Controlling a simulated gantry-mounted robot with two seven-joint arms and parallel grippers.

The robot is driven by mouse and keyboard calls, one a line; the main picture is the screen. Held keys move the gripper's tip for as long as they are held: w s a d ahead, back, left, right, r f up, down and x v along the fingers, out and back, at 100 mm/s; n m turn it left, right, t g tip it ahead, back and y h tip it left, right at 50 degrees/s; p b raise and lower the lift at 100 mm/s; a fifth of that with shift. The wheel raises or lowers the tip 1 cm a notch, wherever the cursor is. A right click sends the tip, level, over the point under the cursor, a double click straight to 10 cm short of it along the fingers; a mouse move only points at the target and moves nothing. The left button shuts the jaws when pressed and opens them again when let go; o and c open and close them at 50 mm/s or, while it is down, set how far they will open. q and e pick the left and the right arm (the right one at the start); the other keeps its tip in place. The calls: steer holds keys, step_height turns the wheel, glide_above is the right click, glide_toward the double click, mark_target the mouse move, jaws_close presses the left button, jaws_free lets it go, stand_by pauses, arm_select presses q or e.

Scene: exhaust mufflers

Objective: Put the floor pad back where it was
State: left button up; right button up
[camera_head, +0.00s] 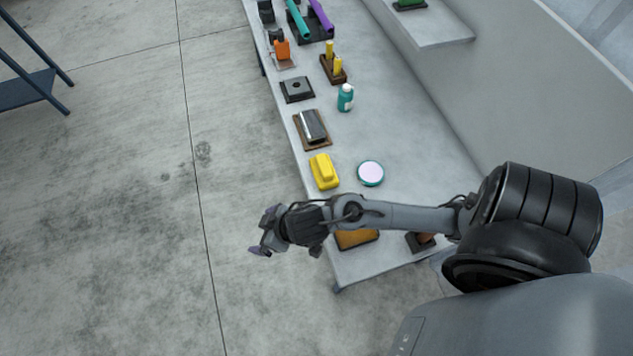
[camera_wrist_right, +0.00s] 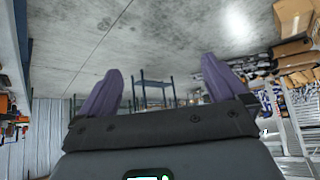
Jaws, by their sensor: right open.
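I cannot tell for certain which thing is the floor pad. A round disc with a pale face and teal rim (camera_head: 371,173) lies flat on the long grey table (camera_head: 405,120), beside a yellow block-shaped item (camera_head: 324,171). My right gripper (camera_head: 262,235) is out past the table's left edge, over the bare floor, apart from both. Its purple fingers are spread with nothing between them in the right wrist view (camera_wrist_right: 162,78). My left gripper is not in view.
Along the table stand a silver item on a brown base (camera_head: 312,126), a black square holder (camera_head: 296,89), a teal bottle (camera_head: 345,97) and an orange item (camera_head: 282,48). My right forearm crosses above an orange-brown pad (camera_head: 356,239).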

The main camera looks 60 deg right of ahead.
steer(key=s+d+g+h, duration=0.1)
steer(key=s+d+g, duration=0.2)
steer(key=s+d, duration=0.3)
steer(key=s, duration=0.5)
steer(key=shift+g+h, duration=0.3)
step_height(320, 180, up, 17)
steer(key=p, duration=1.7)
